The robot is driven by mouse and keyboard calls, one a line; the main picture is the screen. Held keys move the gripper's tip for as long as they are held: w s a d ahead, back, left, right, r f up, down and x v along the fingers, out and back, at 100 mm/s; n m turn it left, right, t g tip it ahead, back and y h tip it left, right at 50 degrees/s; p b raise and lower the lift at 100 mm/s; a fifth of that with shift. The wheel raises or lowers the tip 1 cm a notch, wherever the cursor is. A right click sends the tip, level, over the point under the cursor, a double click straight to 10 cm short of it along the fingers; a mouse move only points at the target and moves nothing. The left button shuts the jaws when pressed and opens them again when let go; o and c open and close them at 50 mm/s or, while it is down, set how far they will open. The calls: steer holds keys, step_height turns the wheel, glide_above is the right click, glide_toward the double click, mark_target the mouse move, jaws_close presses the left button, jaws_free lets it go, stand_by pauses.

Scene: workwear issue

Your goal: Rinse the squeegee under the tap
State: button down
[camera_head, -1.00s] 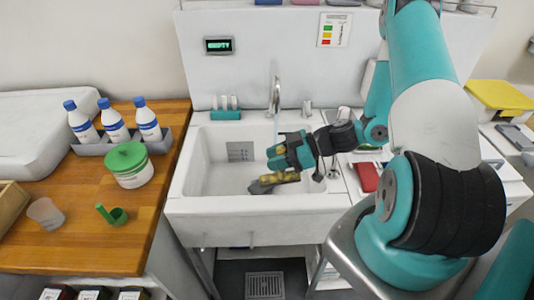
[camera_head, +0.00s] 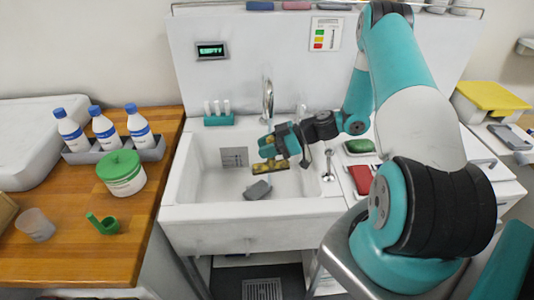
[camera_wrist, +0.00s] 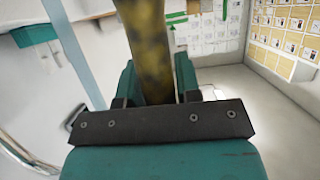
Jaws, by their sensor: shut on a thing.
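My gripper (camera_head: 277,150) is over the white sink basin (camera_head: 205,165), shut on the squeegee (camera_head: 270,168). The squeegee is yellow with dark mottled patches and hangs below the jaws, within the basin. In the wrist view its mottled yellow length (camera_wrist: 148,45) runs up from between the jaws. The chrome tap (camera_head: 267,98) stands at the back of the sink, close to my gripper; its curved metal also shows in the wrist view (camera_wrist: 22,150). A pale bluish streak (camera_wrist: 75,50) passes left of the squeegee and looks like running water; contact is unclear.
A dark grey block (camera_head: 257,190) lies in the basin. A display (camera_head: 211,51) reads EMPTY. A wooden counter (camera_head: 75,250) at left holds bottles (camera_head: 103,128), a green-lidded tub (camera_head: 122,173) and cups. A red item (camera_head: 360,181) and a green item (camera_head: 359,146) lie right of the sink.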

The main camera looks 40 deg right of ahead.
steer(key=shift+w+d+f+b, duration=0.2)
steer(key=shift+w+d+b, duration=0.35)
steer(key=shift+w, duration=0.25)
steer(key=shift+w+d+f+b, duration=0.15)
steer(key=shift+w+d+b, duration=0.4)
steer(key=shift+w, duration=0.25)
steer(key=shift+w+d+f+b, duration=0.2)
steer(key=shift+w+d+b, duration=0.35)
steer(key=shift+w, duration=0.25)
steer(key=shift+a, duration=0.1)
steer(key=shift+s, duration=0.1)
steer(key=shift+s+d+b, duration=0.25)
steer(key=shift+d+b, duration=0.15)
steer(key=shift+d, duration=0.1)
steer(key=shift+w+a, duration=0.1)
steer(key=shift+a, duration=0.05)
steer(key=shift+w+a+b, duration=0.25)
steer(key=shift+a+b, duration=0.05)
steer(key=shift+a, duration=0.05)
